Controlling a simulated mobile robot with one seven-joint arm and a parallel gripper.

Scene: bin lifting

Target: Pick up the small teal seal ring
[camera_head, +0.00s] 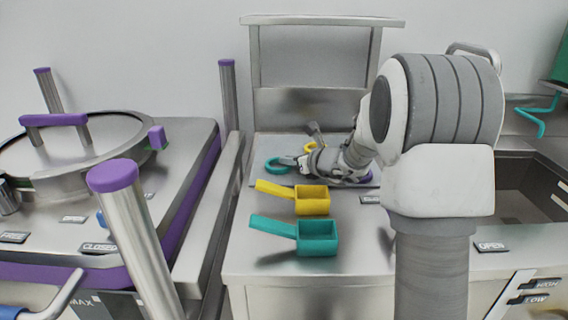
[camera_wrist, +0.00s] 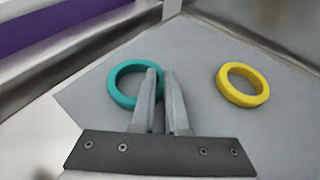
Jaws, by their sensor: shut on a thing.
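The small teal seal ring (camera_head: 270,167) is at the back left of the steel counter. In the wrist view the teal ring (camera_wrist: 114,91) lies left of centre, with its right side between my fingers. My gripper (camera_wrist: 160,76) is shut on that side of the ring's band, and the left finger crosses in front of the ring's opening. In the head view my gripper (camera_head: 291,162) reaches in from the right, low over the counter. The ring looks flat and close to the grey surface; I cannot tell whether it touches it.
A yellow ring (camera_wrist: 225,90) lies apart, to the right of my fingers. A yellow scoop (camera_head: 312,206) and a teal scoop (camera_head: 318,246) stand on the counter (camera_head: 350,255) in front. A lidded vessel (camera_head: 105,130) is at left, and a sink (camera_head: 505,185) at right.

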